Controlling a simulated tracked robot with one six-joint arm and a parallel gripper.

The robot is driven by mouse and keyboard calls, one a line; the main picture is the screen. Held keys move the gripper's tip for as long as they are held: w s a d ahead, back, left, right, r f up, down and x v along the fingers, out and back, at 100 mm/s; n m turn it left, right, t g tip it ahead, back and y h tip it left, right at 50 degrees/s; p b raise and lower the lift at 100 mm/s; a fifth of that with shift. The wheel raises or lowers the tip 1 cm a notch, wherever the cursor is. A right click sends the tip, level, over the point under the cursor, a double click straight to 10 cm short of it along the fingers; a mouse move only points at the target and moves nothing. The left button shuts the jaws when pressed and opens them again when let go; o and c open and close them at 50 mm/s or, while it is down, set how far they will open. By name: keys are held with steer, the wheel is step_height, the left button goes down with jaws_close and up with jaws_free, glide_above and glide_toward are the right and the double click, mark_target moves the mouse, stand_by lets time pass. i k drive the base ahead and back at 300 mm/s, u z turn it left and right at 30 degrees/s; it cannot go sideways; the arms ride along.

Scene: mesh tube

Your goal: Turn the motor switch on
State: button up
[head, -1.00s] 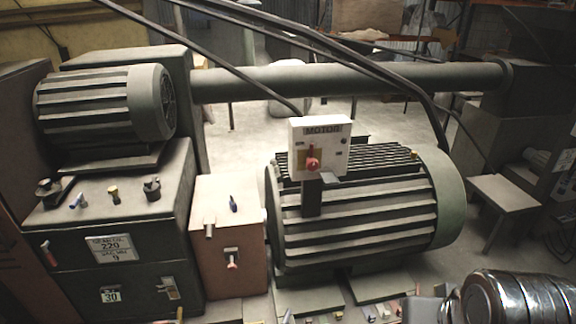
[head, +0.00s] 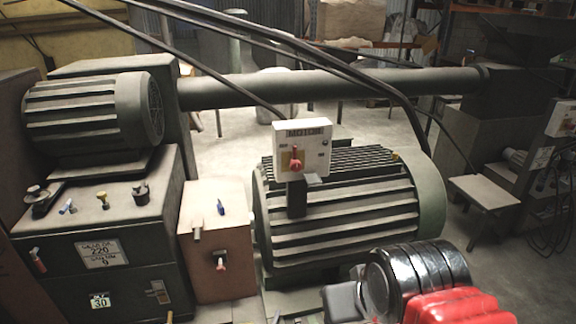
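A white switch box (head: 316,139) labelled MOTOR stands on a dark post in front of the large ribbed motor, near the middle of the head view. Its red rotary switch (head: 296,164) sits on a yellowish plate, with its narrow handle pointing roughly up. The on and off marks are too small to read. My arm, with dark, shiny rings and a red part, shows at the lower right, below and to the right of the box. It is well apart from the switch. I cannot make out my gripper's fingers in this view.
The ribbed motor (head: 340,215) stands behind the box. A pinkish cabinet (head: 215,240) and a dark cabinet (head: 105,255) with knobs stand to the left. Black cables (head: 330,62) hang across the top to the box and motor. A small table (head: 484,192) stands at the right.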

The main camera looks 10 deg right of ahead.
mark_target(295, 164)
steer(key=z, duration=0.05)
steer(key=i, duration=1)
steer(key=u, duration=0.6)
steer(key=k, duration=1.3)
steer(key=u, duration=0.95)
steer(key=i, duration=0.85)
steer(key=u, duration=0.15)
